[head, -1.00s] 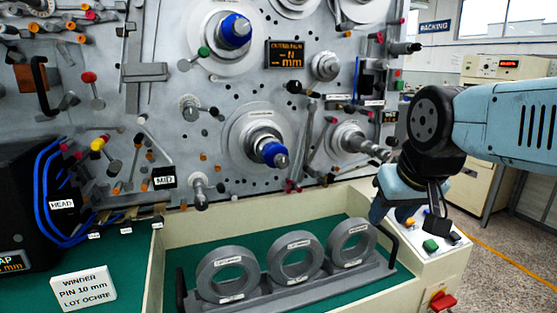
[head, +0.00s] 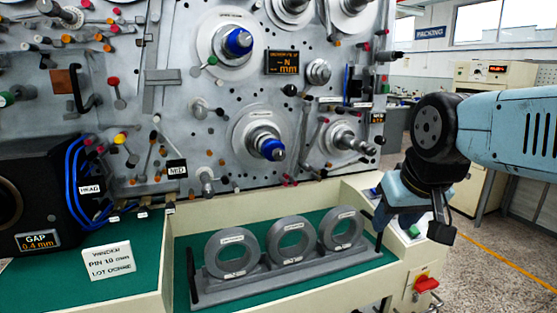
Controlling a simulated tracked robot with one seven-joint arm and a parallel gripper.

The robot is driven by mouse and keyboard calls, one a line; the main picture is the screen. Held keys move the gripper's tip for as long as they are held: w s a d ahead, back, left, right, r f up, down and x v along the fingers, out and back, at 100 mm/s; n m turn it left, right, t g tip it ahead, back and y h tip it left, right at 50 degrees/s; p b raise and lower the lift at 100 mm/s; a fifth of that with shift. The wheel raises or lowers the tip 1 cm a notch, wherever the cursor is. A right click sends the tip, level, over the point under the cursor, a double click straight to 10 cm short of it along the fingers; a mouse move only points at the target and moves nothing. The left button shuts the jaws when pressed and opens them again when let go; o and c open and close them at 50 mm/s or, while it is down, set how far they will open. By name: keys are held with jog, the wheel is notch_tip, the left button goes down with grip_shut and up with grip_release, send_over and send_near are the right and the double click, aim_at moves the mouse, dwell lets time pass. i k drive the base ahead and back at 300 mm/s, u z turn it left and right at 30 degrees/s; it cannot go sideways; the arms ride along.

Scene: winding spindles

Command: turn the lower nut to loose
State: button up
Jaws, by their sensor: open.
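The lower nut (head: 272,149) is a blue collar on the lower large spindle of the grey machine panel, with a metal shaft end through it. A similar upper nut (head: 240,42) sits on the spindle above it. My gripper (head: 440,222) hangs at the right, small and dark at the end of my folded arm, well to the right of the lower nut and apart from it. It is open, and I see nothing held in it. The spacing of its fingertips is hard to make out.
A green-floored tray (head: 300,300) with a rack of grey rings (head: 292,240) stands below the panel. Handles and pins stick out from the panel. A gap display box (head: 40,215) and a winder card (head: 107,262) are at left. A red knob (head: 427,284) is at lower right.

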aim_at(270, 144)
jog(key=z, duration=0.2)
jog(key=k, duration=0.2)
jog(key=z, duration=1.3)
jog(key=k, duration=1.55)
jog(key=u, duration=1.2)
jog(key=i, duration=1)
jog(key=z, duration=0.05)
